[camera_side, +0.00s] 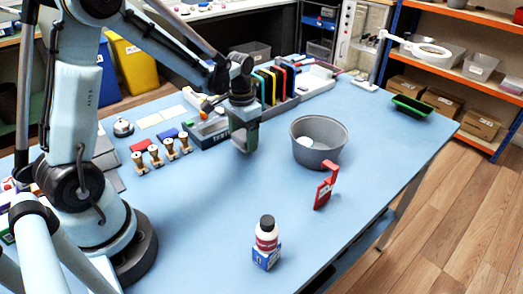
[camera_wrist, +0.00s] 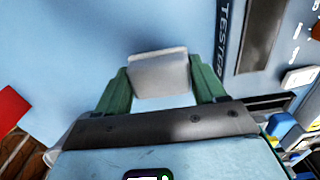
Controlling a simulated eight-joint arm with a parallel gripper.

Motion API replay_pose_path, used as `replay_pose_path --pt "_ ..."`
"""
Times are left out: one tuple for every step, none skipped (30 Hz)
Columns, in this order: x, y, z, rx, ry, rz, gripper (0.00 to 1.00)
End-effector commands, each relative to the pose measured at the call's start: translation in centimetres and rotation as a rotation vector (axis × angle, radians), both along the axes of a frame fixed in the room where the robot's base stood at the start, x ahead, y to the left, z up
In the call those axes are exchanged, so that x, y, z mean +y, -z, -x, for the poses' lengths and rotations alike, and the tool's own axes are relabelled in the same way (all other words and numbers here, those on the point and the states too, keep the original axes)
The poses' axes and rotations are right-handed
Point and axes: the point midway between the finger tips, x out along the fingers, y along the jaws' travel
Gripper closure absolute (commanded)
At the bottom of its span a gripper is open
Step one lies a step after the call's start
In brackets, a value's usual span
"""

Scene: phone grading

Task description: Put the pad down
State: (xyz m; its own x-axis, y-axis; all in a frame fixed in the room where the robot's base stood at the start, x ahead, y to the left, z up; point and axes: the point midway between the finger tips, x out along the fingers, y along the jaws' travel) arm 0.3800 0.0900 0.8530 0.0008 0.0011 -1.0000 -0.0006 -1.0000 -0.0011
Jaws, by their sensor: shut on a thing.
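My gripper (camera_side: 245,138) hangs above the blue table, left of a grey round bin. In the wrist view its two green fingers (camera_wrist: 160,68) are closed on the sides of a pale grey-white pad (camera_wrist: 160,77). The pad is roughly square and sticks out a little past the fingertips. Blue table surface shows beyond it, and the pad appears clear of other things. In the side view the fingers largely hide the pad, and its height above the table is hard to judge.
The grey bin (camera_side: 318,150) holds something white. A red stand (camera_side: 325,188) and a bottle (camera_side: 266,234) on a blue box (camera_side: 266,257) are nearer the front. A tester case (camera_side: 208,132), wooden-handled stamps (camera_side: 170,149) and upright coloured folders (camera_side: 272,86) lie left and behind.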

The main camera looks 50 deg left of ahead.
Motion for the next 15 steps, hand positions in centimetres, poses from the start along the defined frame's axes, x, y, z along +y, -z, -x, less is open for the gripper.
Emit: replay_pose_path --pt "0.0 0.7 -0.1 0.0 0.0 0.0 0.6" --pt "0.0 1.0 0.0 0.0 0.0 0.0 0.6" --pt "0.0 1.3 -0.1 0.0 0.0 0.0 0.6" --pt "0.0 1.5 0.0 0.0 0.0 0.0 0.6" --pt "0.0 1.6 0.0 0.0 0.0 0.0 0.6" --pt "0.0 1.7 0.0 0.0 0.0 0.0 0.6" --pt "0.0 1.7 0.0 0.0 0.0 0.0 0.6" --pt "0.0 1.7 0.0 0.0 0.0 0.0 0.6" --pt "0.0 1.7 0.0 0.0 0.0 0.0 0.6" --pt "0.0 1.7 0.0 0.0 0.0 0.0 0.6" --pt "0.0 1.7 0.0 0.0 0.0 0.0 0.6" --pt "0.0 1.7 0.0 0.0 0.0 0.0 0.6" --pt "0.0 1.7 0.0 0.0 0.0 0.0 0.6" --pt "0.0 1.8 0.0 0.0 0.0 0.0 0.6" --pt "0.0 1.9 0.0 0.0 0.0 0.0 0.6"
